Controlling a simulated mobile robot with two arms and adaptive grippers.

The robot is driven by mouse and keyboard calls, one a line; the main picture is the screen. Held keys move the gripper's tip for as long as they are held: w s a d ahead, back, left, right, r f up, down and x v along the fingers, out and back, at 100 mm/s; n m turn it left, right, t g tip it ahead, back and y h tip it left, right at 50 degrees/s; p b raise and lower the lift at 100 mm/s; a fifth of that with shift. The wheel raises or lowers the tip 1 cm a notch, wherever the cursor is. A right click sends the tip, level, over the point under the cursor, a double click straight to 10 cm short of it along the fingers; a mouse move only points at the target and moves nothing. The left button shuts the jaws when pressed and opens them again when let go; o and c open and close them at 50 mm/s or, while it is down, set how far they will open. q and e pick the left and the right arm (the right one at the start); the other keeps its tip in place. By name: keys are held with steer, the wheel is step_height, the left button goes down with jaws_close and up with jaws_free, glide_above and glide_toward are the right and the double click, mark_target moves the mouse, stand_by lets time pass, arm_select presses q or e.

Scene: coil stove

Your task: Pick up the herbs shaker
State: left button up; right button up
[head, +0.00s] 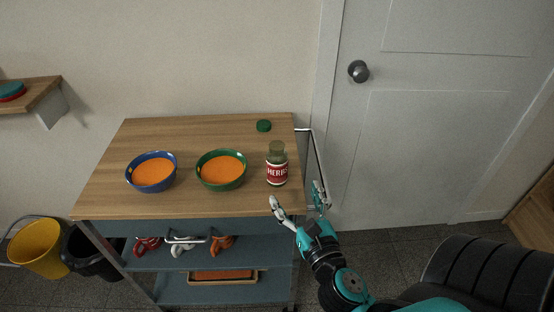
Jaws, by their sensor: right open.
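The herbs shaker (277,173) stands upright near the right edge of the wooden cart top. It has a red and white label reading HERBS and greenish contents, and its top looks uncapped. My right gripper (298,198) is open and empty at the cart's front right corner, in front of and slightly right of the shaker. Its fingers are spread apart and do not appear to touch the shaker. My left gripper is not in view.
A green bowl (222,184) and a blue bowl (152,187), both with orange contents, stand left of the shaker. A green lid (264,126) lies behind it. A metal rail (321,160) runs along the cart's right side. Shelves below hold mugs (183,247) and a tray (224,283).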

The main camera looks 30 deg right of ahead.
mark_target(280, 170)
steer(key=p+x, duration=0.1)
steer(key=x, duration=0.6)
steer(key=shift+f+p+x, duration=0.15)
steer(key=shift+p+x, duration=0.2)
steer(key=shift+x, duration=1)
steer(key=shift+f+p+x, duration=0.1)
steer(key=shift+p+x, duration=0.2)
steer(key=shift+x, duration=1.1)
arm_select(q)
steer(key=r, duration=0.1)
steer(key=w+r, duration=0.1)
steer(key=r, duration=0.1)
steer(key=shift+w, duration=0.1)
arm_select(e)
steer(key=shift+a, duration=0.2)
steer(key=shift+c, duration=0.3)
steer(key=c, duration=1.4)
steer(key=shift+c, duration=0.2)
